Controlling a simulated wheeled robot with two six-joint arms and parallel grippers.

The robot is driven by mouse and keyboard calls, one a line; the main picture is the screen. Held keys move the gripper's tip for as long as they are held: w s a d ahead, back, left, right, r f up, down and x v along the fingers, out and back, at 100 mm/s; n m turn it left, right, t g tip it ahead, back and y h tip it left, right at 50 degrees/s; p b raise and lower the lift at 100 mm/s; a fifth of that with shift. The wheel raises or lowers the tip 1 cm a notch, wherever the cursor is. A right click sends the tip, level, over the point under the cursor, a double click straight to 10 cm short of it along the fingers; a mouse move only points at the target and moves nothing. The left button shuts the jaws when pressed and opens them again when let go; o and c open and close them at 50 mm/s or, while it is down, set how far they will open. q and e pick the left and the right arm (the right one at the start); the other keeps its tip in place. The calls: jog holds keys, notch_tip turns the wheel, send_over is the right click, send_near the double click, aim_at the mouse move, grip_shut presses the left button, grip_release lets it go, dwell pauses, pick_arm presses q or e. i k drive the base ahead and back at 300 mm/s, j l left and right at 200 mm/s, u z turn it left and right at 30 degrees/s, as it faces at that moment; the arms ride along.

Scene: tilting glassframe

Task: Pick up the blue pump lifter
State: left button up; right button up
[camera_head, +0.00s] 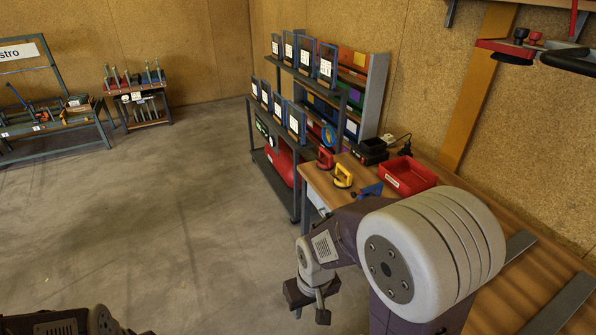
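The blue pump lifter (368,190) lies on the wooden workbench (318,182), partly hidden behind my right arm. A yellow lifter (343,176) and a red lifter (325,158) stand in a row beyond it. My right gripper (310,313) hangs down in front of the bench, apart from the blue lifter and nearer to me. Its two fingers look spread, with nothing seen between them. Part of my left arm shows at the bottom left corner; its gripper is out of view.
A red bin (408,176) sits on the bench right of the blue lifter, with black chargers (370,150) behind. A shelf rack (290,125) of labelled panels adjoins the bench's far end. The floor (150,220) to the left is clear.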

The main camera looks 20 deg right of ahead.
aim_at(379, 187)
jog(key=i+j+z, duration=0.1)
jog(key=i, duration=0.65)
jog(key=i+j+z, duration=0.1)
jog(key=i, duration=0.7)
jog(key=i+z, duration=0.2)
jog(key=z, duration=0.3)
jog(key=i+z, duration=0.2)
jog(key=z, duration=0.25)
jog(key=i+j+z, duration=0.15)
jog(key=z, duration=0.35)
jog(key=i+j+z, duration=0.15)
jog(key=z, duration=0.3)
jog(key=i+z, duration=0.2)
jog(key=z, duration=0.2)
jog(key=i+j+z, duration=0.15)
jog(key=z, duration=0.25)
jog(key=i+j+z, duration=0.1)
jog(key=z, duration=0.3)
jog(key=i+j+z, duration=0.1)
jog(key=j+z, duration=0.3)
